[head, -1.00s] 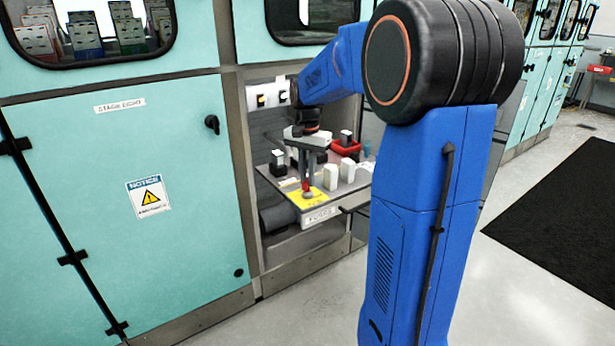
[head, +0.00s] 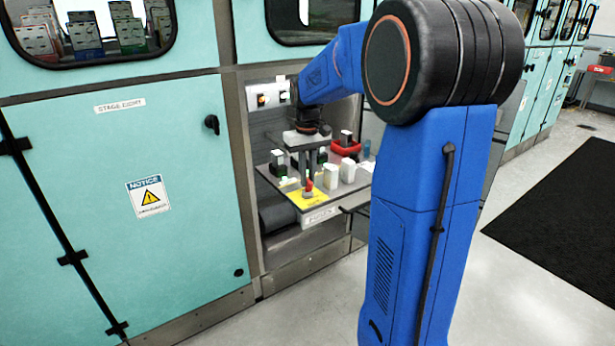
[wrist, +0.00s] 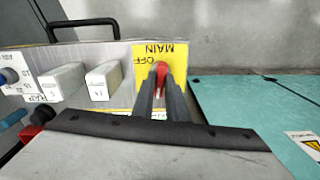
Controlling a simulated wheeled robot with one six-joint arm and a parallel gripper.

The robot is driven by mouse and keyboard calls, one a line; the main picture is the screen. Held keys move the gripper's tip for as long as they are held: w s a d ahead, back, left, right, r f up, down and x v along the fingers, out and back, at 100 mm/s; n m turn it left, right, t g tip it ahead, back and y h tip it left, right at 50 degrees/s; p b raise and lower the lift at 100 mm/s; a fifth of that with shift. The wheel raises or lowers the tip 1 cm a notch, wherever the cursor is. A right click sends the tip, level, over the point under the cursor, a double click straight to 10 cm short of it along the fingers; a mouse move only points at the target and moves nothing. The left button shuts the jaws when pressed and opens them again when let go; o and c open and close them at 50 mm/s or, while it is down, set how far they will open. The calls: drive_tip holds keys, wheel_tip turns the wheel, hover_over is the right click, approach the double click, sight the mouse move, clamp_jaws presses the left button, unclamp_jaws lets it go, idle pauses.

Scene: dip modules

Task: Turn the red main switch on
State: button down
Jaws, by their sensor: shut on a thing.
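The red main switch (head: 309,185) stands on a yellow plate (head: 300,202) at the front left corner of the grey panel. In the wrist view the red handle (wrist: 161,70) shows between my two dark fingers, over the yellow plate (wrist: 149,53) marked MAIN and OFF. My gripper (wrist: 160,88) is shut on the handle from above. It also shows in the head view (head: 308,178). The fingers hide part of the handle and any marking under them.
White blocks (head: 331,174) and black modules with small green glints stand on the panel (head: 318,196). A red tray (head: 346,148) lies behind. Cabinet walls (head: 170,240) flank the bay. A black bail handle (wrist: 82,22) stands at the panel's edge.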

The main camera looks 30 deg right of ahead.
sight(308, 179)
drive_tip(key=shift+n, duration=0.9)
drive_tip(key=c, duration=1.8)
unclamp_jaws()
drive_tip(key=shift+o, duration=0.2)
wheel_tip(308, 179, up, 17)
drive_tip(key=shift+r, duration=0.2)
